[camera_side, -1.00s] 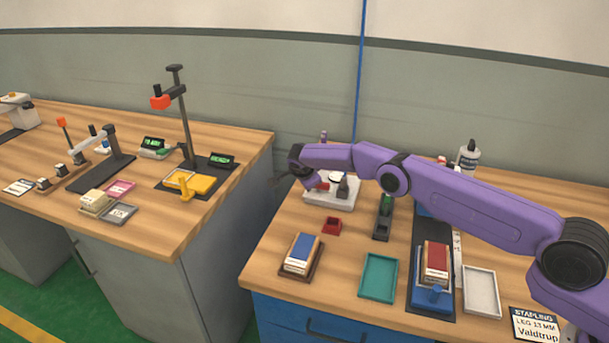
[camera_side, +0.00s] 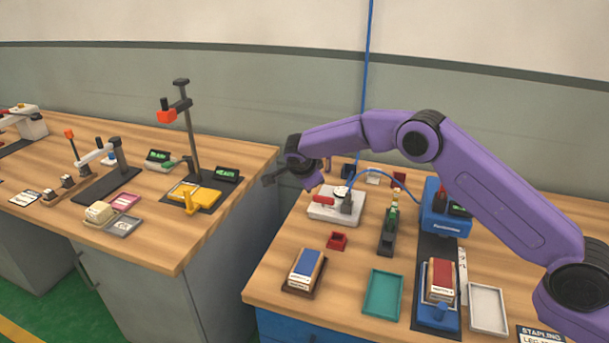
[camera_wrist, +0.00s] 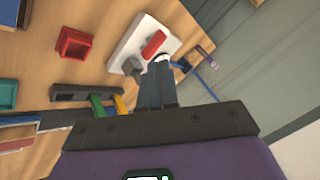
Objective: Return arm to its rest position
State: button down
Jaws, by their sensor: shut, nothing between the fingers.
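My purple arm reaches in from the right in the side view, with its elbow raised over the right bench. My gripper (camera_side: 287,176) hangs in the air near the left back edge of that bench, beside the white device. In the wrist view my gripper's dark fingers (camera_wrist: 163,62) are together, with nothing between them. The white device with a red part (camera_side: 335,204) lies close by, and it shows beyond the fingertips in the wrist view (camera_wrist: 140,35). My gripper touches nothing that I can see.
A blue machine (camera_side: 445,210) with a cable stands under my forearm. A teal tray (camera_side: 383,293), a red small box (camera_side: 337,241), a blue-topped block (camera_side: 305,269), a red-topped block (camera_side: 441,277) and a white tray (camera_side: 488,308) lie in front. A gap separates the left bench (camera_side: 225,222).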

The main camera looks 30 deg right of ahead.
jog(key=s+a+r+n+g+y, duration=0.1)
jog(key=s+a+r+n, duration=0.1)
jog(key=s+r+n, duration=0.35)
jog(key=s+a+r+n+y, duration=0.1)
jog(key=s+r+n, duration=0.2)
jog(key=s, duration=0.5)
jog(key=s+d+r+n+g+y, duration=0.1)
jog(key=s+d+r+n, duration=0.1)
jog(key=s+n, duration=0.75)
jog(key=s+d+n+g, duration=0.1)
jog(key=s+d+n, duration=0.2)
jog(key=s, duration=0.6)
jog(key=s+d+f+n+g+y, duration=0.1)
jog(key=s+d+n, duration=0.3)
jog(key=s, duration=0.6)
jog(key=s+d+n+g+y, duration=0.1)
jog(key=s+d+n, duration=0.3)
jog(key=s+d, duration=0.3)
jog(key=s, duration=0.3)
jog(key=shift+s+f+g, duration=0.15)
jog(key=shift+s+g, duration=0.1)
jog(key=shift+g, duration=0.05)
